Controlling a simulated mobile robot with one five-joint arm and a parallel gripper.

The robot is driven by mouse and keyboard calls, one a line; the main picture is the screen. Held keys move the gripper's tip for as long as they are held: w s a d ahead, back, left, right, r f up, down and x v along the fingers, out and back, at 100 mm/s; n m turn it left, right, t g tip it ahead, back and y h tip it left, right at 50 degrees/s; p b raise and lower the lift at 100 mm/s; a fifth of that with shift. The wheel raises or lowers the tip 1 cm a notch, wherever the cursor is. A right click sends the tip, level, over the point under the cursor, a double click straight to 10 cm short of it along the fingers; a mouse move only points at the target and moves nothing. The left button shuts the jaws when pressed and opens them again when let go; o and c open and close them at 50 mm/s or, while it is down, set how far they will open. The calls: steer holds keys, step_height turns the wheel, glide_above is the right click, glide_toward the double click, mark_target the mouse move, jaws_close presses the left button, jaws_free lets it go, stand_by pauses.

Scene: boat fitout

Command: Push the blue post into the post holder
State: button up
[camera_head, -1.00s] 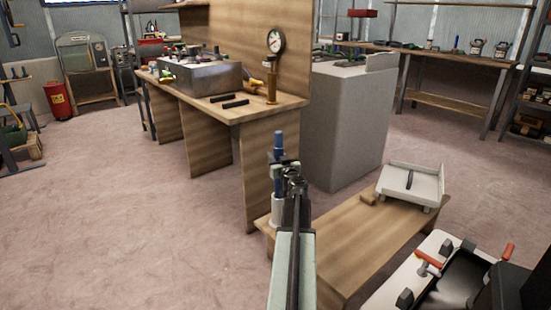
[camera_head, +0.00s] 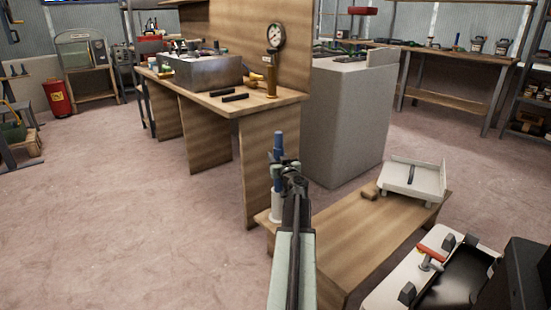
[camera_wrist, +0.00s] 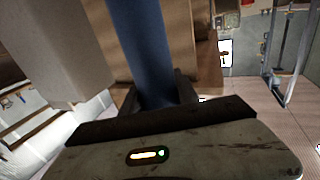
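The blue post (camera_head: 279,145) stands upright over the near-left end of the low wooden bench. Its lower end goes down to the white post holder (camera_head: 276,208); how deep it sits is too small to tell. My gripper (camera_head: 289,170) is at the post's middle and hides part of it. In the wrist view the post (camera_wrist: 143,45) runs between the two dark fingers (camera_wrist: 158,92). Both fingers appear to touch its sides. The holder cannot be made out in the wrist view.
The low wooden bench (camera_head: 350,235) carries a white tray-like part (camera_head: 413,178) at its far end. A white-rimmed case (camera_head: 395,290) with a red-handled part (camera_head: 432,250) is at lower right. A tall workbench (camera_head: 225,108) and a grey block (camera_head: 345,125) stand behind. Floor at left is clear.

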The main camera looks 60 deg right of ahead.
steer(key=o, duration=0.4)
steer(key=shift+s+a, duration=0.1)
steer(key=v, duration=0.7)
steer(key=shift+s+a, duration=0.2)
